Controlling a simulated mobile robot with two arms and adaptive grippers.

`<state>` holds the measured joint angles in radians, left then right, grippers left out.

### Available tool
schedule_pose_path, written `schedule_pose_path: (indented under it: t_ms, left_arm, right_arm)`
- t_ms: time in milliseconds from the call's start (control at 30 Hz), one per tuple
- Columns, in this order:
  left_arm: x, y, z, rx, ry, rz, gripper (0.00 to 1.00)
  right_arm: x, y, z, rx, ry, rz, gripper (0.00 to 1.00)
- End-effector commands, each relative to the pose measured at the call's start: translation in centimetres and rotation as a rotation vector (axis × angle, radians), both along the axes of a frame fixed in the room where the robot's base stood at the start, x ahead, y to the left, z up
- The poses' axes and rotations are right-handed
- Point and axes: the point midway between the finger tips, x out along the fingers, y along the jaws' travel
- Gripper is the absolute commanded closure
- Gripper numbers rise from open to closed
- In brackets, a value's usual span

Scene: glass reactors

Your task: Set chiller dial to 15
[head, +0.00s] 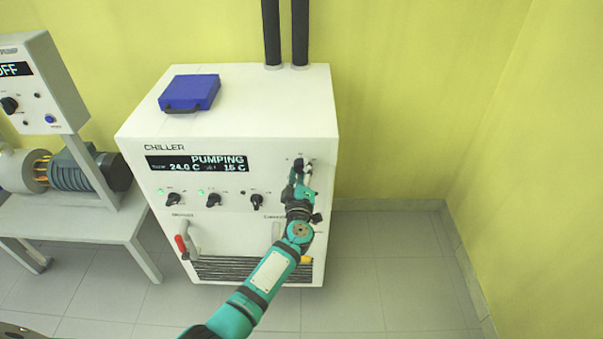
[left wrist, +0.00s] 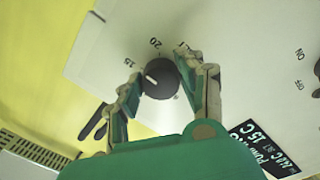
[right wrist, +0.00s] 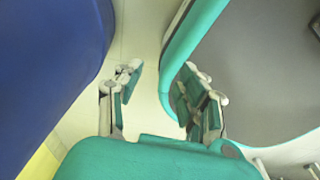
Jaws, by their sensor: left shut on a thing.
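The white chiller (head: 225,140) stands against the yellow wall. Its display (head: 197,163) reads PUMPING, 24.0 C and 15 C. My left gripper (head: 303,175) is at the upper right of the front panel and hides most of the dial there. In the left wrist view the round black dial (left wrist: 160,78) sits between the left fingertips, which are shut on it. Its white mark points roughly toward the printed 15; a 20 is printed nearby. My right gripper (right wrist: 155,90) is open and empty; it shows only in its own wrist view.
Three black knobs (head: 214,199) sit below the display. A red-tipped handle (head: 184,245) is lower left. A blue box (head: 190,92) lies on top, with two dark pipes (head: 271,30) behind. A pump bench (head: 85,218) stands left. Floor at right is clear.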

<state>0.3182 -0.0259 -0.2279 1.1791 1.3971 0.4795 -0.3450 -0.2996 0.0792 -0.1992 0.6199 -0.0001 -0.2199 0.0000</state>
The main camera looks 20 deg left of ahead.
Motion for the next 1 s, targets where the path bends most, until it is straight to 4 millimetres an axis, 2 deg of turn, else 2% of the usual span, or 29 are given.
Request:
schedule_pose_path:
  t_ms: [233, 500, 1000]
  left_arm:
    - [0.0, 0.0, -0.2, -0.188, -0.053, 0.002, 0.93]
    - [0.0, 0.0, 0.0, -0.314, -0.089, 0.003, 0.93]
    - [0.0, 0.0, 0.0, -0.365, -0.104, 0.002, 0.93]
  right_arm:
    - [0.0, -0.2, -0.9, -0.002, 0.001, 0.001, 0.61]
    - [0.0, -0.2, -1.3, -0.002, 0.001, 0.001, 0.61]
    - [0.0, -0.2, -1.5, -0.002, 0.001, 0.002, 0.61]
